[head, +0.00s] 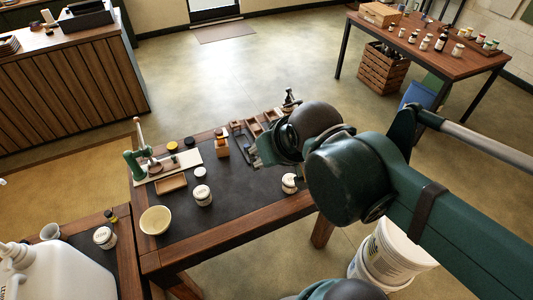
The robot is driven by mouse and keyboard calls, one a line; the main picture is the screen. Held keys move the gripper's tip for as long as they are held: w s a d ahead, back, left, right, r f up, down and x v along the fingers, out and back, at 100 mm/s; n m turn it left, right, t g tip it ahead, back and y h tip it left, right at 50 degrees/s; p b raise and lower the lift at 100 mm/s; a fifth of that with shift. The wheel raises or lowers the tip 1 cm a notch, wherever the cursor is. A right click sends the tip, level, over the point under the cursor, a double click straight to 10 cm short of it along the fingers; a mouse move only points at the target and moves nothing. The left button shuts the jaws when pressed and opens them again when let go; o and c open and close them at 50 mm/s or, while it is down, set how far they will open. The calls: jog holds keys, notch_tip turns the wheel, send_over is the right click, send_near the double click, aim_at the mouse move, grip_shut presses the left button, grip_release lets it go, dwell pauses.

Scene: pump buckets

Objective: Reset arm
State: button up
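My dark green arm reaches in from the right and ends over the far right part of a workbench (225,238) with a dark mat. My gripper (264,152) is at the arm's end, above the mat. It is small and partly hidden by my wrist, so I cannot tell whether its fingers are open or shut. I see nothing clearly held in it.
The bench holds a green press (135,165), a cream bowl (155,220), white jars (203,195) and small wooden boxes. White buckets (395,250) stand below my arm. A white jug (60,268) is at lower left. The floor behind is open.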

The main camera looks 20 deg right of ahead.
jog(key=shift+f+b, duration=1.2)
dwell(0.6)
